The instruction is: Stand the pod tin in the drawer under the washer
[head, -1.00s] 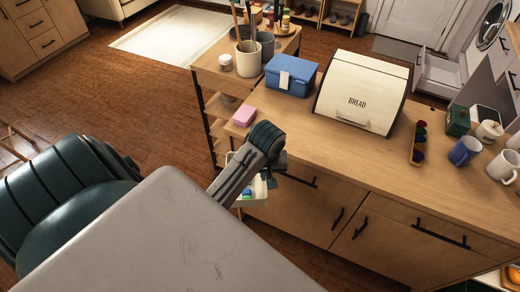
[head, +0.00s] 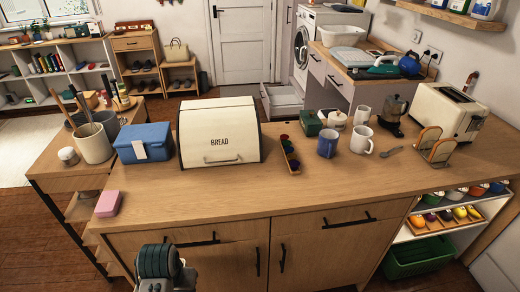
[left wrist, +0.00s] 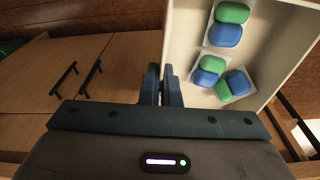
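The pod tin (left wrist: 188,20) is a cream, open-topped container with several green and blue pods inside, in the left wrist view. My left gripper (left wrist: 161,84) has its two fingers close together on the tin's near side wall, gripping it. In the head view only the top of my left wrist shows at the bottom edge; the tin is out of frame there. My right gripper is not in view.
The wooden counter (head: 240,195) lies between me and the drawer. It bears a bread bin (head: 220,145), blue box (head: 143,143), pink block (head: 108,204), mugs (head: 327,143) and a toaster (head: 449,112). Open floor shows at the left (head: 35,230).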

